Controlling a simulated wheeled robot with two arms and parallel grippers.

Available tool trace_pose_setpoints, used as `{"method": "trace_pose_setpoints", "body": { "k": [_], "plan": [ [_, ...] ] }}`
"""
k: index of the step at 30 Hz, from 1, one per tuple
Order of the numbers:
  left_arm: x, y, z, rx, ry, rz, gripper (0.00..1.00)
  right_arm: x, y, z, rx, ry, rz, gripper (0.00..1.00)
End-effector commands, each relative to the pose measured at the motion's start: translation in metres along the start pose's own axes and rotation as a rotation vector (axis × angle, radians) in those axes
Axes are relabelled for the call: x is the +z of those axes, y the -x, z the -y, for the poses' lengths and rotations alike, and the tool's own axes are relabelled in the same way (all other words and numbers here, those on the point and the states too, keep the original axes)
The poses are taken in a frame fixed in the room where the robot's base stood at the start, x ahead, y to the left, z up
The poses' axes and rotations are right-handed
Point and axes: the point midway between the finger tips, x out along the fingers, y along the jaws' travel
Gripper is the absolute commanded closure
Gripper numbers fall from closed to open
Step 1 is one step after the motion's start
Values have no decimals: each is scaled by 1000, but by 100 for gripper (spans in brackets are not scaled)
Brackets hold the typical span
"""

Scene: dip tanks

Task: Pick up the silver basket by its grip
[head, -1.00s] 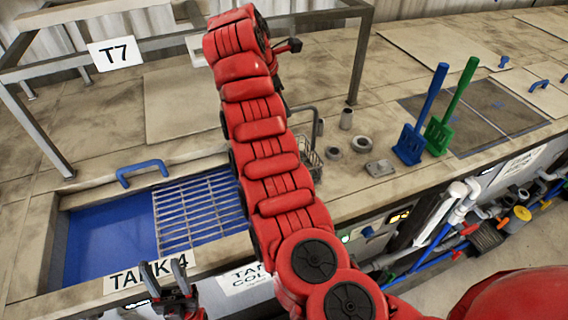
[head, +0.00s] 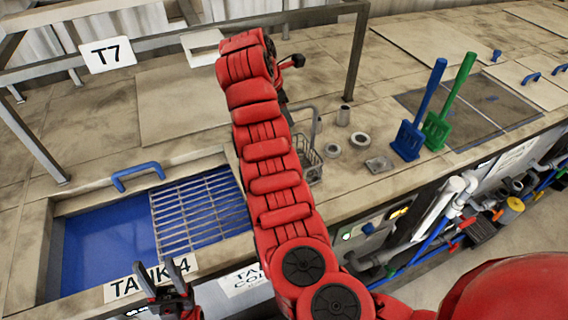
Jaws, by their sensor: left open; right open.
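The silver basket (head: 312,166) is a small wire basket on the worktop, right of the middle in the head view. Its tall bent grip (head: 316,122) stands up from it. My red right arm hides the basket's left side. My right gripper (head: 291,63) is beyond the basket, at the far end of that arm. Mostly a dark finger with a knob shows, and the arm hides the rest; it is open and apart from the grip. My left gripper (head: 161,277) is open and empty at the bottom left, in front of the TANK 4 label (head: 150,279).
A tank of blue liquid (head: 105,240) with a grating (head: 200,212) lies left of my arm. A steel frame (head: 357,55) with a T7 sign (head: 107,55) stands behind.

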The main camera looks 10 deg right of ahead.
Motion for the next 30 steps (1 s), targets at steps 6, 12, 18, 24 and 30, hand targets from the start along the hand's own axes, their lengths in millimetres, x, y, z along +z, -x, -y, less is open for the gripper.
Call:
{"method": "trace_pose_setpoints", "body": {
  "k": [6, 12, 18, 24, 30],
  "plan": [
    [0, 0, 0, 0, 0, 0, 50, -1, -3, 1, -1, 0, 0, 48],
    [0, 0, 0, 0, 0, 0, 50, -1, -3, 1, -1, 0, 0, 48],
    [0, 0, 0, 0, 0, 0, 50, -1, -3, 1, -1, 0, 0, 77],
    [0, 0, 0, 0, 0, 0, 50, -1, -3, 1, -1, -1, 0, 100],
    [0, 0, 0, 0, 0, 0, 50, -1, -3, 1, -1, -1, 0, 100]
  ]
}}
